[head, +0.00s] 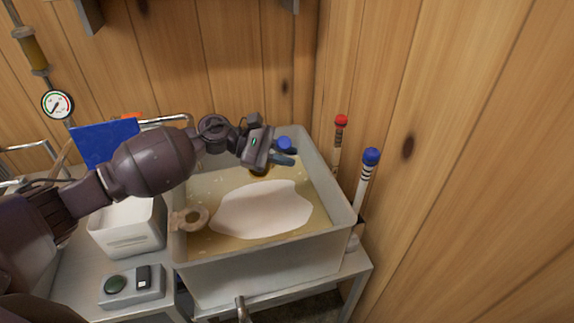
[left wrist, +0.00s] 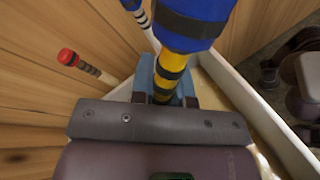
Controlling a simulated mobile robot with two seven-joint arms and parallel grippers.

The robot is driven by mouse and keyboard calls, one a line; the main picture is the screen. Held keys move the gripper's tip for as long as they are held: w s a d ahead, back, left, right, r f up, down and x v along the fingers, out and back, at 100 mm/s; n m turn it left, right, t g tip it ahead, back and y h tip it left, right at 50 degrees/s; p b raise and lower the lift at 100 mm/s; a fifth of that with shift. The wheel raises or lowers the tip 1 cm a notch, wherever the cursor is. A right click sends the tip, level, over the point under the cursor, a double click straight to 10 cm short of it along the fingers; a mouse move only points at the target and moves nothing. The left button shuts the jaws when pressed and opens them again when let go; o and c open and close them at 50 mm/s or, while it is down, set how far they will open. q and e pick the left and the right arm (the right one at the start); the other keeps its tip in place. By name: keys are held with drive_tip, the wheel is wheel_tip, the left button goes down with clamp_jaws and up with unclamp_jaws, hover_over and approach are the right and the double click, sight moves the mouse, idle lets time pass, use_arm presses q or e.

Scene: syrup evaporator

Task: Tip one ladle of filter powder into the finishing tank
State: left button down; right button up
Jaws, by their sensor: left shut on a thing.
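The finishing tank (head: 335,185) is a pale open rectangular tank with amber liquid. A broad white patch (head: 262,210) lies in it, its surface flat. My left gripper (head: 284,158) is over the tank's back right part. It is shut on a yellow, black-banded handle with a blue end (head: 284,143); the left wrist view shows the handle (left wrist: 172,72) between its blue fingers. A dark amber part (head: 261,171) shows just below the gripper; its lower end is hidden. I cannot tell whether this is a ladle. My right gripper is not in view.

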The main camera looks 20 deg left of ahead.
use_arm(q)
drive_tip(key=w+a+r+n+h+b, duration=0.3)
drive_tip(key=w+r+n, duration=0.1)
drive_tip(key=r+n, duration=0.1)
drive_tip(key=shift+w+r+n+g, duration=0.25)
drive_tip(key=shift+r+n+g, duration=0.05)
drive_tip(key=shift+g, duration=0.1)
idle(0.6)
